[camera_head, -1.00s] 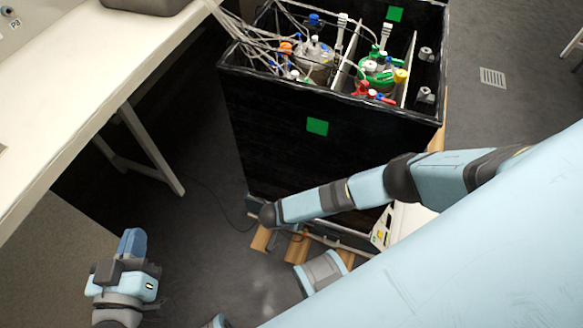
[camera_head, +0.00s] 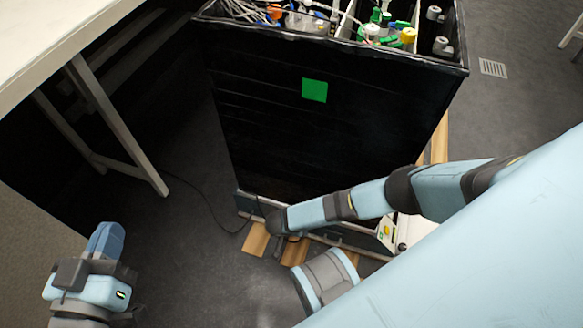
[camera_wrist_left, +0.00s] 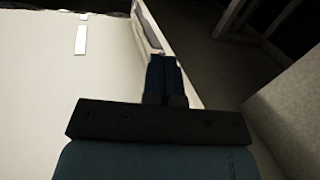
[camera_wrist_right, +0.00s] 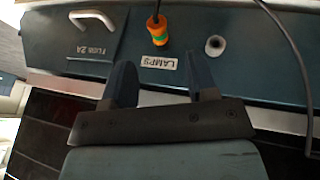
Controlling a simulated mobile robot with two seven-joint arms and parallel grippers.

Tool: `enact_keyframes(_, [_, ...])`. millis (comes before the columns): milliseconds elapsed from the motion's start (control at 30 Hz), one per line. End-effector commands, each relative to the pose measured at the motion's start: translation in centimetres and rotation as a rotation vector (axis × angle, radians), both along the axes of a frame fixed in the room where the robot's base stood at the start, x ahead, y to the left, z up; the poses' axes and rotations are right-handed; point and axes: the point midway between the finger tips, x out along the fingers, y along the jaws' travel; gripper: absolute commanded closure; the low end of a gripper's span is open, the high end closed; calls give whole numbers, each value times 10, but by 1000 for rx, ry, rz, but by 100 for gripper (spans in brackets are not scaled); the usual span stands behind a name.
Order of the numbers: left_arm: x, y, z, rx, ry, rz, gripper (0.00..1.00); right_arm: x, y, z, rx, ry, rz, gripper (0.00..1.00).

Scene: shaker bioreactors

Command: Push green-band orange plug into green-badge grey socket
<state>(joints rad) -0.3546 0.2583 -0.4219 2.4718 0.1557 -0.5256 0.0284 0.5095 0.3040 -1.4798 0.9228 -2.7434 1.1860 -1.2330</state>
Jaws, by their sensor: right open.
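In the right wrist view, an orange plug with a green band (camera_wrist_right: 157,30) is at a teal panel, with a black cable leading off toward the top. Whether it is seated there is unclear. A grey socket (camera_wrist_right: 215,45) with a round opening is to its right; I make out no green badge on it. My right gripper (camera_wrist_right: 163,80) is open and empty, its fingers short of the plug, which appears between and beyond them. In the head view my right gripper is not clearly visible. My left gripper (camera_head: 106,238) is shut and empty near the bench; its fingers touch in the left wrist view (camera_wrist_left: 165,80).
A tall black box (camera_head: 250,120) with a green square (camera_head: 314,90) holds vessels and tubing. Its teal base stands over wooden blocks (camera_head: 256,240). The panel has a LAMPS label (camera_wrist_right: 159,62), a fuse label and a white handle (camera_wrist_right: 92,18). A white bench (camera_head: 60,40) is left; floor between is open.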

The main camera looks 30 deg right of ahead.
Motion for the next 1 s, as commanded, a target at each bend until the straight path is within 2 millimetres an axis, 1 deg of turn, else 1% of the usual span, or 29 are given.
enact_keyframes(33, [4,2,-7,25,-47,0,100,0,-6,-17,-1,1,-2,47])
enact_keyframes(200, [14,9,-2,96,-173,7,100,2,-18,-40,-1,1,-2,47])
enact_keyframes(300, [17,11,0,125,-223,10,100,3,-22,-47,-1,1,0,47])
enact_keyframes(467, [19,13,5,147,-265,13,100,4,-26,-52,-1,0,-1,47])
enact_keyframes(733, [19,13,6,150,-271,13,100,4,-26,-52,-1,1,0,47])
enact_keyframes(767, [19,13,6,150,-271,13,100,4,-26,-52,-1,1,0,52])
enact_keyframes(800, [19,13,6,150,-271,13,100,4,-26,-52,-1,1,0,61])
enact_keyframes(867, [19,13,6,150,-271,13,100,4,-26,-52,-1,0,0,75])
enact_keyframes(900, [19,13,6,150,-271,13,100,4,-26,-52,-1,0,0,84])
enact_keyframes(967, [19,13,6,150,-271,13,100,4,-26,-52,-1,0,0,98])
enact_keyframes(1000, [19,13,6,150,-270,13,100,4,-26,-52,-1,0,0,100])
